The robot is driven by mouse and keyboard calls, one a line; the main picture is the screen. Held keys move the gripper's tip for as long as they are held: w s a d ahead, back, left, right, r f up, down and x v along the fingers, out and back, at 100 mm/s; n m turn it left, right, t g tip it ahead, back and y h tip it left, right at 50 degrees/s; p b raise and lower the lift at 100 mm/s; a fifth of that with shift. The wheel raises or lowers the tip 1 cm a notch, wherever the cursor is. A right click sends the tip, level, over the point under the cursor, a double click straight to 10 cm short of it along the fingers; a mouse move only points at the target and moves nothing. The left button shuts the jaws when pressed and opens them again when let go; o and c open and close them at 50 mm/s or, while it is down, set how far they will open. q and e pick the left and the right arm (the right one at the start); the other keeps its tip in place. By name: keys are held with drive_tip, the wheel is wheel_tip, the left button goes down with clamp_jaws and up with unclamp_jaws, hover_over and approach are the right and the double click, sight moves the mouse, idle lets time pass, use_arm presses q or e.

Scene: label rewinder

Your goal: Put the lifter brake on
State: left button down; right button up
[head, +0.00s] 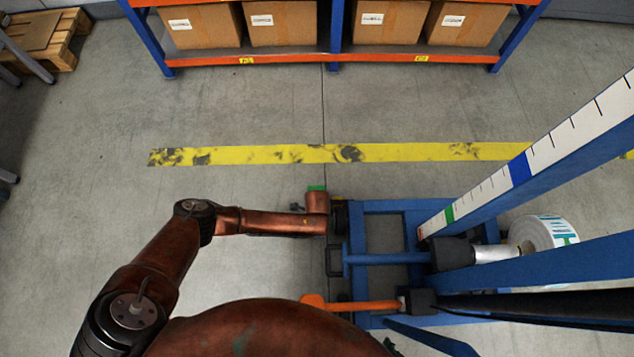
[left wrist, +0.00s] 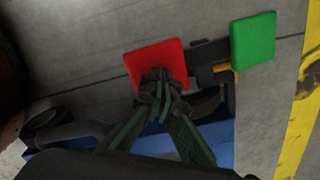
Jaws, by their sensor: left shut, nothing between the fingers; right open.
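The lifter is a blue frame (head: 372,207) on the floor at the right. In the left wrist view a red pedal pad (left wrist: 150,62) and a green pedal pad (left wrist: 253,41) show side by side at its end. The green pad (head: 317,188) also peeks past my left arm's end in the head view; the red pad is hidden there. My left gripper (left wrist: 160,82) is shut and empty, its tips over the red pad's lower edge; I cannot tell if they touch. My right gripper (head: 390,346) shows only a little at the bottom edge, open.
A label roll (head: 545,233) sits on the lifter's spindle beside the slanted blue mast with a white scale (head: 560,140). An orange lever (head: 365,305) lies across the frame's near side. A shelf with cartons (head: 200,27) stands at the back.

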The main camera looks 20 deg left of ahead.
use_arm(q)
drive_tip(key=shift+f+b, duration=0.75)
drive_tip(key=shift+f, duration=0.9)
use_arm(e)
drive_tip(key=shift+s+f, duration=0.3)
drive_tip(key=shift+f, duration=0.6)
use_arm(q)
drive_tip(key=shift+r, duration=0.2)
use_arm(e)
drive_tip(key=shift+r, duration=0.1)
use_arm(q)
wheel_tip(320, 180, up, 9)
drive_tip(key=p, duration=0.7)
use_arm(e)
wheel_tip(320, 180, up, 8)
drive_tip(key=w, duration=0.2)
drive_tip(key=shift+w+t, duration=0.25)
drive_tip(key=shift+t, duration=0.15)
use_arm(q)
drive_tip(key=shift+f, duration=0.15)
